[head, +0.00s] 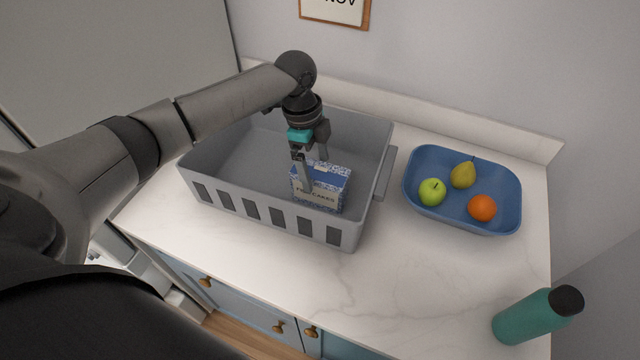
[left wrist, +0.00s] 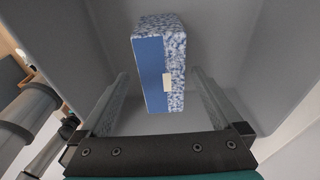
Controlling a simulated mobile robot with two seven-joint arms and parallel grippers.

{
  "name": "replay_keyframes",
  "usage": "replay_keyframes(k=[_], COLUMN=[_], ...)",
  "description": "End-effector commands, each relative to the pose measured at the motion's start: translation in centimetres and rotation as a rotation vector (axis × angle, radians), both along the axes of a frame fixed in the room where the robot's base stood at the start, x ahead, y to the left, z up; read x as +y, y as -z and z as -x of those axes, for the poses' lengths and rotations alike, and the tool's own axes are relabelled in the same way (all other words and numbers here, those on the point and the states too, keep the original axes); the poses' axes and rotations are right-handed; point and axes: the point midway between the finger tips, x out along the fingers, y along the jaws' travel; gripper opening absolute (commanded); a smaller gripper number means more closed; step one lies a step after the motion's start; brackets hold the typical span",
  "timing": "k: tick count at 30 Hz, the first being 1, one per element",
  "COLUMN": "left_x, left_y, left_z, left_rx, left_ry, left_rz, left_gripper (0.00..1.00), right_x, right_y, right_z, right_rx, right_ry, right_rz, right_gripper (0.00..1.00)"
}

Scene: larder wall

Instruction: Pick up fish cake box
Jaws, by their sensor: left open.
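The fish cake box (head: 325,188) is blue and white with a patterned surface and lettering on its front. It stands inside a grey crate (head: 270,215), near the crate's right end. In the left wrist view the box (left wrist: 162,62) shows a blue face, a speckled face and a small pale label. My left gripper (head: 312,172) reaches down into the crate at the box, its fingers overlapping the box in the head view. In the left wrist view the open fingers (left wrist: 160,95) lie to either side of the box's near end. I cannot tell whether they touch it. My right gripper is not in view.
A blue tray (head: 450,213) right of the crate holds a green apple (head: 432,191), a pear (head: 463,175) and an orange (head: 482,207). A teal bottle (head: 525,318) is at the front right. The white counter (head: 400,275) is clear in front of the tray.

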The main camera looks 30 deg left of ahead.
Motion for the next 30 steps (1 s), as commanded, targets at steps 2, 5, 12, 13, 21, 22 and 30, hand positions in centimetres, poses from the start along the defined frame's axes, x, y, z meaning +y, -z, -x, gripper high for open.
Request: replay_keyframes(k=[2,5,12,13,21,22,30], left_x=[-0.3,-0.8,-1.4,-1.4,-1.4,-1.4,-1.4], left_y=[0.6,2.0,4.9,5.0,5.0,5.0,5.0], left_z=[0.0,-0.1,-0.3,-0.3,-0.3,-0.3,-0.3], left_rx=[0.003,0.005,0.003,0.002,0.001,0.001,0.001], left_ry=[0.001,0.002,0.000,0.000,0.001,0.001,0.001], left_rz=[0.000,0.001,-0.001,0.000,-0.001,-0.001,-0.001], left_gripper=[1.00,1.00,1.00,1.00,0.95,0.92,0.62], right_x=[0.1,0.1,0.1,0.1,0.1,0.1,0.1], right_y=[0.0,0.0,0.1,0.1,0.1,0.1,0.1], right_z=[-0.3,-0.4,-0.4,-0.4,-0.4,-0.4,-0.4], right_rx=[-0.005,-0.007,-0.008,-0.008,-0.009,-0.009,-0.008], right_ry=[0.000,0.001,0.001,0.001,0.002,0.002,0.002], right_rz=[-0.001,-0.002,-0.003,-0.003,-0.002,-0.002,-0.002], right_gripper=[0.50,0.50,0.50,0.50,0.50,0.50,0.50])
